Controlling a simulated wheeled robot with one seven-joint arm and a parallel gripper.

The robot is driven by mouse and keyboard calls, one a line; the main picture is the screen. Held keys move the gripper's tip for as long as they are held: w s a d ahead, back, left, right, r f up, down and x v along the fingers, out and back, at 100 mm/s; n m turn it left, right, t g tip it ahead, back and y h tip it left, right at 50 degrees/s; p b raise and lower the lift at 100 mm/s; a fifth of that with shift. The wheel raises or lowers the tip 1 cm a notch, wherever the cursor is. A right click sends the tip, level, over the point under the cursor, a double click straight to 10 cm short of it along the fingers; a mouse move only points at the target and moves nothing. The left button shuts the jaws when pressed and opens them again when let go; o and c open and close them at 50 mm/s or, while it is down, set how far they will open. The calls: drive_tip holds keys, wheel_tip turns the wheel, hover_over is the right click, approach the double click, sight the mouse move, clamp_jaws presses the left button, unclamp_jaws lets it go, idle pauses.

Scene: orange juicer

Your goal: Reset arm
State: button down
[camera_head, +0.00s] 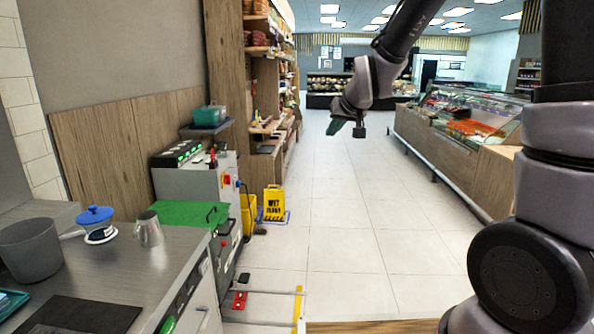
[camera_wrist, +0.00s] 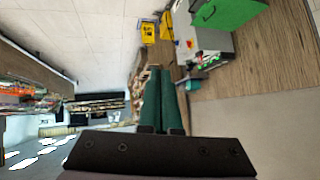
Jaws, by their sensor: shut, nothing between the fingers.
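My arm crosses the right side and top of the head view. My gripper (camera_head: 335,127) hangs in the upper middle of that view, over the open floor, well away from the counter. In the wrist view its two green fingers (camera_wrist: 162,75) lie side by side and are shut, with nothing between them. No object touches the gripper in either view.
A steel counter (camera_head: 130,262) at the left holds a grey pot (camera_head: 30,250), a blue-lidded container (camera_head: 96,222) and a metal jug (camera_head: 148,230). A display case (camera_head: 470,130) lines the right; the tiled aisle is clear.

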drive_tip(key=s+d+r+m+g, duration=0.1)
drive_tip(key=s+d+r+m, duration=0.1)
drive_tip(key=s+d+r, duration=0.3)
drive_tip(key=s+d+r+m, duration=0.1)
drive_tip(key=s+d+r, duration=0.2)
drive_tip(key=s+d, duration=0.4)
drive_tip(key=s+d+r+m+g+h, duration=0.1)
drive_tip(key=s+d+m, duration=0.1)
drive_tip(key=s, duration=1.2)
drive_tip(key=shift+d+r, duration=0.15)
drive_tip(key=shift+d, duration=0.3)
